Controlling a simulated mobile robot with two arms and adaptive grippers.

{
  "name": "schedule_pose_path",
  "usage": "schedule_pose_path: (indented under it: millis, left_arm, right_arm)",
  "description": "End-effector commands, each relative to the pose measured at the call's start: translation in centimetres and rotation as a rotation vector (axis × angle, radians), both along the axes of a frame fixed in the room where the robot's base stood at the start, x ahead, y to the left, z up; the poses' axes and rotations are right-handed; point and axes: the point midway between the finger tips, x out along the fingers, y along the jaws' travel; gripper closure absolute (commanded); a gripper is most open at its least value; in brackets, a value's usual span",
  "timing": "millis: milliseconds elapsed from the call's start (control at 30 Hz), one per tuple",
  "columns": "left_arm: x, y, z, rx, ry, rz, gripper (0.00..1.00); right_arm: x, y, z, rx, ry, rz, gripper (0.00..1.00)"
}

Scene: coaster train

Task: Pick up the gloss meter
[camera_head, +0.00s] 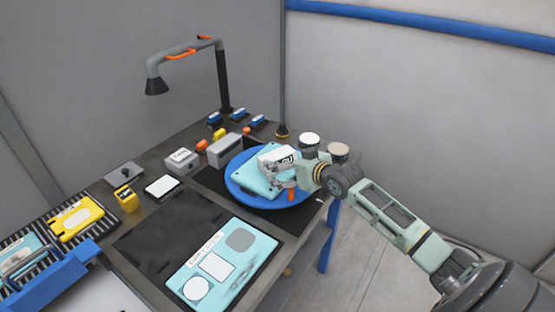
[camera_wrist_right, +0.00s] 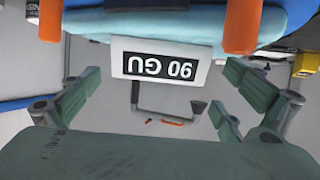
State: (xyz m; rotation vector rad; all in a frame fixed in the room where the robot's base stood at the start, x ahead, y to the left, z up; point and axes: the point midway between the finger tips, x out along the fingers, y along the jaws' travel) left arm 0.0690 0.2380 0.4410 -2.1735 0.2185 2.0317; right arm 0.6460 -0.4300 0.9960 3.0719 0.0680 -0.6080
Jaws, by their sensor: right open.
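The gloss meter (camera_head: 278,155) is a white box with a dark display. It appears to sit on a light blue panel (camera_head: 251,176) on a round blue turntable (camera_head: 236,187). In the right wrist view the gloss meter (camera_wrist_right: 160,49) shows its display face, reading 90 GU upside down. My right gripper (camera_head: 279,172) reaches in from the right and is at the meter, partly covering it. In the wrist view its fingers (camera_wrist_right: 160,76) are spread apart, one on each side of the meter, with gaps showing. My left gripper is not in view.
Orange pegs (camera_wrist_right: 240,25) stand at the panel's edge; one also shows in the head view (camera_head: 291,194). A grey box (camera_head: 225,150) and a white device (camera_head: 182,161) stand left of the turntable. A lamp (camera_head: 222,80) rises behind. A printed light blue panel (camera_head: 222,265) lies in front.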

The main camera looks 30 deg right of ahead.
Motion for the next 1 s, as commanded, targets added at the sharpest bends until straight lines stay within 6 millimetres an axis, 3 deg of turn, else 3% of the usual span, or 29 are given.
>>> schedule_pose_path:
  millis: [233,400,567,1000]
  left_arm:
    - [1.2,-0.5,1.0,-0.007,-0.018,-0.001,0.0]
    - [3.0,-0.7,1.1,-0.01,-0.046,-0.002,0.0]
    - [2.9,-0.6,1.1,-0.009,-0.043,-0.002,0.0]
    - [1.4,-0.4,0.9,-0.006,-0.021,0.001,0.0]
  right_arm:
    - [3.0,0.1,-0.8,0.002,-0.002,-0.002,0.0]
    - [3.4,0.1,-1.2,0.001,0.0,0.0,0.0]
    - [3.4,0.1,-1.3,0.0,0.001,0.0,0.0]
    - [3.3,0.1,-1.5,-0.002,0.005,0.0,0.39]
